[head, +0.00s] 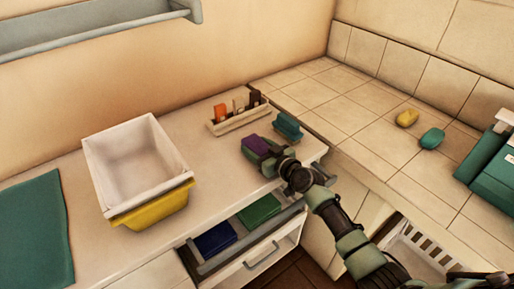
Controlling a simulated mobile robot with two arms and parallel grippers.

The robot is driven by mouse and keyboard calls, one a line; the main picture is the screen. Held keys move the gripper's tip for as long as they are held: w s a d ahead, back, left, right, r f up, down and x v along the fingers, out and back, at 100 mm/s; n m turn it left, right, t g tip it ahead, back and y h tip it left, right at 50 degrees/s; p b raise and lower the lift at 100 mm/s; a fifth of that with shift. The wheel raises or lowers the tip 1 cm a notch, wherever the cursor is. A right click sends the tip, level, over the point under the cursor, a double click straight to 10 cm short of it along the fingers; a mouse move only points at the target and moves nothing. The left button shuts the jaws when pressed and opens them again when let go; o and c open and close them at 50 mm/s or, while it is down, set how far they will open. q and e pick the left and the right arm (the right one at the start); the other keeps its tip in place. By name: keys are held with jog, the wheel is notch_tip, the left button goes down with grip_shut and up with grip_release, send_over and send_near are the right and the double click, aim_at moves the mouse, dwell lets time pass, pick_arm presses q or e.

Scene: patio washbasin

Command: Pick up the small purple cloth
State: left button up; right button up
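The small purple cloth (255,145) shows in the head view near the right end of the white counter. My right gripper (262,158) reaches in from the lower right, with its fingers right at the cloth's near side. The gripper and wrist hide part of the cloth. I cannot tell whether the fingers are closed around it, or whether it rests on the counter or is slightly raised. My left gripper is not in view.
An open drawer (276,245) below holds a blue cloth (215,239) and a green cloth (259,210). A teal item (288,126) and a wooden rack (238,119) stand behind the purple cloth. A white basin (135,160) sits on a yellow one (155,207) at left.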

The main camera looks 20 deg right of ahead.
jog(key=c, duration=0.7)
jog(key=shift+r, duration=0.1)
jog(key=shift+c, duration=0.2)
